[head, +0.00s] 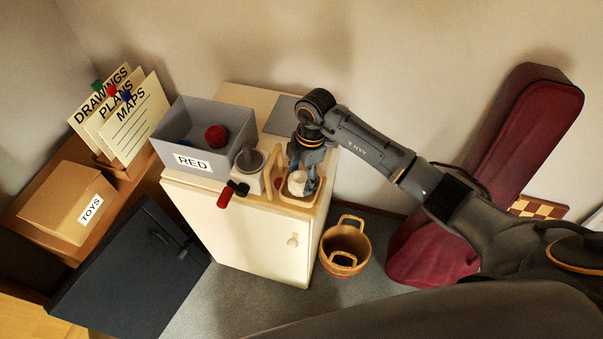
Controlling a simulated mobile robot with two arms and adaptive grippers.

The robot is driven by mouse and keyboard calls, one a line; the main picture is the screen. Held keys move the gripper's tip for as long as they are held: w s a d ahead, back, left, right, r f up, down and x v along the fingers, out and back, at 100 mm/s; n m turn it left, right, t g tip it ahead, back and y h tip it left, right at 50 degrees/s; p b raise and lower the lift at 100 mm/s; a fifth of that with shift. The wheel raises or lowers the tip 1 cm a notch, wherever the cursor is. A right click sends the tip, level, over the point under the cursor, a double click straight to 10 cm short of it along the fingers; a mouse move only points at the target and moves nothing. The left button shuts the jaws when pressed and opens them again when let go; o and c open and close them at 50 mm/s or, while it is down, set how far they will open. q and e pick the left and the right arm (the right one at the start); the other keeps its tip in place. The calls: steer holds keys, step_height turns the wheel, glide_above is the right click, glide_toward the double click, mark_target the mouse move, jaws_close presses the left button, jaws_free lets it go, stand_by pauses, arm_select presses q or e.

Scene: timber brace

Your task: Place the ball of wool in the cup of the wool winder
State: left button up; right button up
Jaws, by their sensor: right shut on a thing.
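The wool winder (250,181) stands on the cream cabinet's top, with a round grey cup facing up and a crank with a red handle (225,198) at its front left. My right gripper (302,181) points down to the right of the winder. It is shut on a small cream ball of wool (298,183), partly hidden by the fingers. The ball is in or just above a shallow wooden basket (299,201) with a tall handle; I cannot tell whether it touches the bottom. The handle stands between the ball and the winder. My left gripper is out of view.
A grey box labelled RED (192,163) holds a red ball (216,136) and a blue thing. A grey flat panel (287,113) lies behind my gripper. A handled basket (345,246) stands on the floor beside the cabinet (240,230). A dark red instrument case (500,150) leans at right.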

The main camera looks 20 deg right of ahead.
steer(key=shift+f, duration=0.1)
steer(key=o, duration=1.1)
steer(key=shift+o, duration=0.2)
step_height(320, 180, up, 12)
steer(key=d+b, duration=0.1)
steer(key=b, duration=0.1)
steer(key=shift+w+d+b, duration=0.2)
steer(key=shift+d+b, duration=0.2)
